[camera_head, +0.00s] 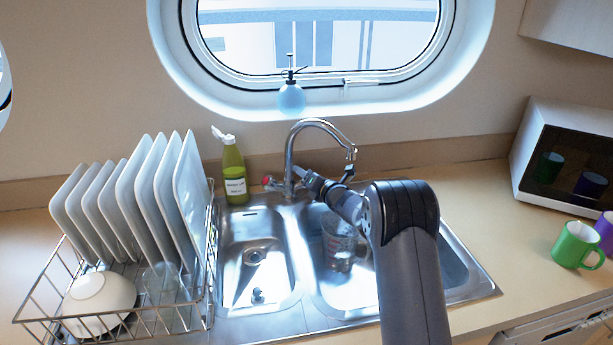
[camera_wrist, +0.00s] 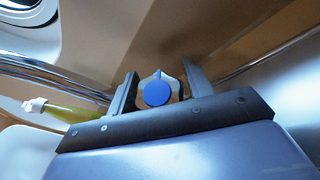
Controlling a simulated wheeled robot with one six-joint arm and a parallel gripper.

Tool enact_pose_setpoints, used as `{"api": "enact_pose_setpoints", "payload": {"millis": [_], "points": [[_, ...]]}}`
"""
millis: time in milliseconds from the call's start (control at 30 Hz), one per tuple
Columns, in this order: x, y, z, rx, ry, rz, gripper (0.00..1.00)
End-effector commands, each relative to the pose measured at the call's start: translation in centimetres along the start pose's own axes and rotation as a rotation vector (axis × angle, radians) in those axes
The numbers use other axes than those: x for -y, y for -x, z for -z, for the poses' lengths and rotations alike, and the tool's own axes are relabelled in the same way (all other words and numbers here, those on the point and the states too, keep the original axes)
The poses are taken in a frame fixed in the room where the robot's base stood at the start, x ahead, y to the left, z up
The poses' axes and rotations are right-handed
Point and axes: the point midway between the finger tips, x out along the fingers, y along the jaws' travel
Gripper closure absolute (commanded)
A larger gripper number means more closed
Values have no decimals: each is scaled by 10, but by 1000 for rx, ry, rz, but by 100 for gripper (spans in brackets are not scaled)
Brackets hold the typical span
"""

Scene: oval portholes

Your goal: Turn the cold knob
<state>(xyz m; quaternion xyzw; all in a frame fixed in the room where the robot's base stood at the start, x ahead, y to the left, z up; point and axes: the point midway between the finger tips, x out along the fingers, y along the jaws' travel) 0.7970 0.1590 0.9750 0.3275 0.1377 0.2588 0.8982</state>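The cold knob (camera_wrist: 157,92) shows its round blue face in the wrist view, with a pale body around it. It sits between the two dark fingers of my gripper (camera_wrist: 158,80), with a visible gap on either side. My gripper is open around the knob; I see no contact. In the head view my gripper (camera_head: 305,177) reaches to the right side of the chrome faucet (camera_head: 289,160) and hides the cold knob. The red knob (camera_head: 268,181) is on the faucet's left side.
A green bottle (camera_head: 233,172) stands left of the faucet, and a dish rack (camera_head: 205,300) with plates is farther left. A clear measuring cup (camera_head: 340,240) is in the right sink basin. A green mug (camera_head: 575,246) and a microwave (camera_head: 530,150) are at right.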

Motion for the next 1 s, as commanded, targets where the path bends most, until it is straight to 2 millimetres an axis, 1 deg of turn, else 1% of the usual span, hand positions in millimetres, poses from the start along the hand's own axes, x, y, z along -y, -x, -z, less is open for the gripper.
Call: {"api": "enact_pose_setpoints", "payload": {"millis": [167,267,333,467,700,800,900,1000], "points": [[0,1,0,0,1,0,51],[0,5,0,0,1,0,51],[1,11,0,0,1,0,51],[1,29,0,1,0,2,51],[2,71,0,1,0,2,51],[1,86,0,2,1,1,51],[1,98,0,1,1,1,51],[0,104,0,1,0,0,51]]}}
